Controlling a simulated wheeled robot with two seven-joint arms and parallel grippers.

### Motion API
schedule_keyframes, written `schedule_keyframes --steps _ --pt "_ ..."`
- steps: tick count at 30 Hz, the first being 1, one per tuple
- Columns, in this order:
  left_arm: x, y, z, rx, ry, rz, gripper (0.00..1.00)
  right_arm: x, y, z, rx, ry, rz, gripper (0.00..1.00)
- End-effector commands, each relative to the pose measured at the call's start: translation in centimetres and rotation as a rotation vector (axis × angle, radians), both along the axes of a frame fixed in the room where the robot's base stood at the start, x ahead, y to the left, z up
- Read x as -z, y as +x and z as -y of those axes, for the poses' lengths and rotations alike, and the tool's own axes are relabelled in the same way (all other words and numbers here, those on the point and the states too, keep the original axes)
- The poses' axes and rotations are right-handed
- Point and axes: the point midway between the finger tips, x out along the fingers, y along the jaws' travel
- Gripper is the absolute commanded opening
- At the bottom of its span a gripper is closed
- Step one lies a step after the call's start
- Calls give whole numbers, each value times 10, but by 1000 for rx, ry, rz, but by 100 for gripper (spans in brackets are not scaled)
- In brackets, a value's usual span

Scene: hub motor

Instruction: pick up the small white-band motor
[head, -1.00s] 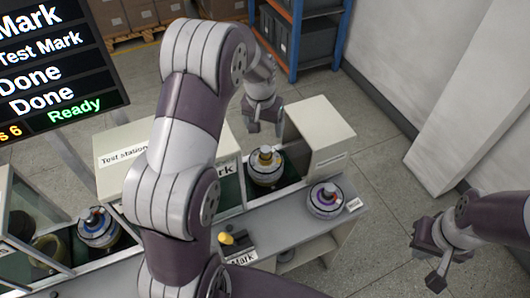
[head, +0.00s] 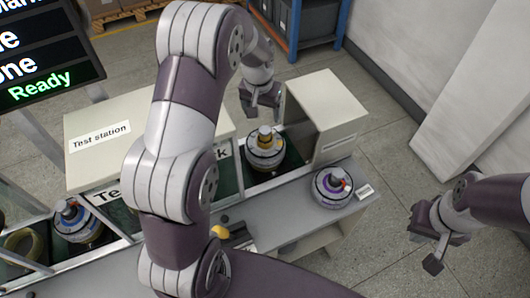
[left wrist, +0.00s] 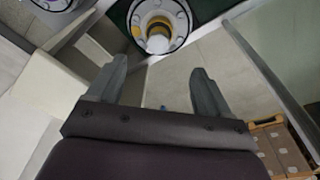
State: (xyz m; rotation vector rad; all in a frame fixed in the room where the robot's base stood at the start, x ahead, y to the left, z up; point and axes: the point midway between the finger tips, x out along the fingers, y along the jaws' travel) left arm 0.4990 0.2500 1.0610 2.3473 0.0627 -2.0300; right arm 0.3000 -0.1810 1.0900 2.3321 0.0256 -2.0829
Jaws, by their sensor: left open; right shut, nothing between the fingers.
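A small motor with a pale whitish band and a yellow-gold hub (head: 265,150) stands upright in the dark green bay of the test station. It also shows at the top of the left wrist view (left wrist: 172,14). My left gripper (head: 262,104) is open and empty above and behind this motor, apart from it. Its two spread fingers (left wrist: 158,88) show in the left wrist view, with the motor beyond their tips. My right gripper (head: 432,240) is shut and empty, over the floor at the right, away from the bench.
A motor with a purple-red hub (head: 333,188) sits on the grey bench top. A blue-hubbed motor (head: 76,222) stands at the left. A cream housing (head: 340,117) rises right of the bay; the test station box (head: 90,165) is left. A yellow knob (head: 220,231) is near the front.

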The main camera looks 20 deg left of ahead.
Motion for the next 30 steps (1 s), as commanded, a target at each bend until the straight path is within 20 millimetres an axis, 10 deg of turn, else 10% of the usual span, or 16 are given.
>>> schedule_keyframes --steps 21,30 --pt "120 17 1 0 0 -1 80 -33 0 0 0 0 1 0" --pt "130 18 1 0 0 1 76 -33 0 0 0 0 0 0"
